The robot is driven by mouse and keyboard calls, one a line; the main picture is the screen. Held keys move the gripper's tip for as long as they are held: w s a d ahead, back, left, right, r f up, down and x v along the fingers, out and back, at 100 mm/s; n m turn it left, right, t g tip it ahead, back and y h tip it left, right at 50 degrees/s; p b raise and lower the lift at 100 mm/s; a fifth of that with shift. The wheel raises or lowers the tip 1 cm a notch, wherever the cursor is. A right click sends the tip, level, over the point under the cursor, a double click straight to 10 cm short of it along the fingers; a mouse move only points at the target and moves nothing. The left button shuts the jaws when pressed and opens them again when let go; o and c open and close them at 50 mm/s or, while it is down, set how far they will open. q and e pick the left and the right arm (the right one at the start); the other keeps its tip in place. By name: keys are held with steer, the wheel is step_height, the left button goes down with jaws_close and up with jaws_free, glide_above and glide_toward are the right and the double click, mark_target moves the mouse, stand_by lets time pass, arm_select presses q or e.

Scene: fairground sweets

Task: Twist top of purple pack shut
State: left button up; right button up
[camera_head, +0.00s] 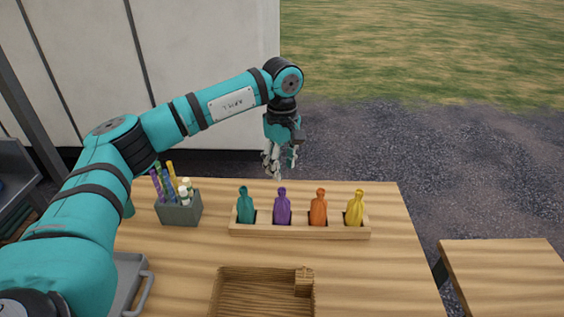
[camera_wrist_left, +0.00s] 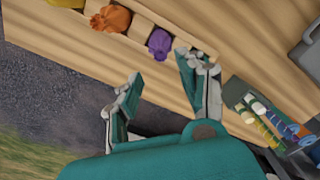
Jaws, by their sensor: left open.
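The purple pack (camera_head: 282,207) stands upright in a wooden rack (camera_head: 300,234), between a teal pack (camera_head: 245,205) and an orange pack (camera_head: 319,207). Its neck is narrow and its top flares a little. My left gripper (camera_head: 279,168) hangs above the table's far edge, behind and above the purple pack, fingers pointing down. In the left wrist view the purple pack (camera_wrist_left: 160,43) lies beyond the spread fingers (camera_wrist_left: 160,85), apart from them, with nothing between them. The teal pack is partly hidden there by a finger. My right gripper is not in view.
A yellow pack (camera_head: 355,208) stands at the rack's right end. A grey holder (camera_head: 180,211) with several tubes stands left of the rack. A brown wooden tray (camera_head: 230,270) and a grey tray with a handle (camera_head: 143,292) are nearer. The table's right part is clear.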

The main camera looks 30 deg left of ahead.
mark_target(282, 190)
arm_select(q)
step_height(282, 190, down, 7)
steer(key=b, duration=0.4)
steer(key=shift+f, duration=0.2)
steer(key=shift+c, duration=0.5)
steer(key=c, duration=0.6)
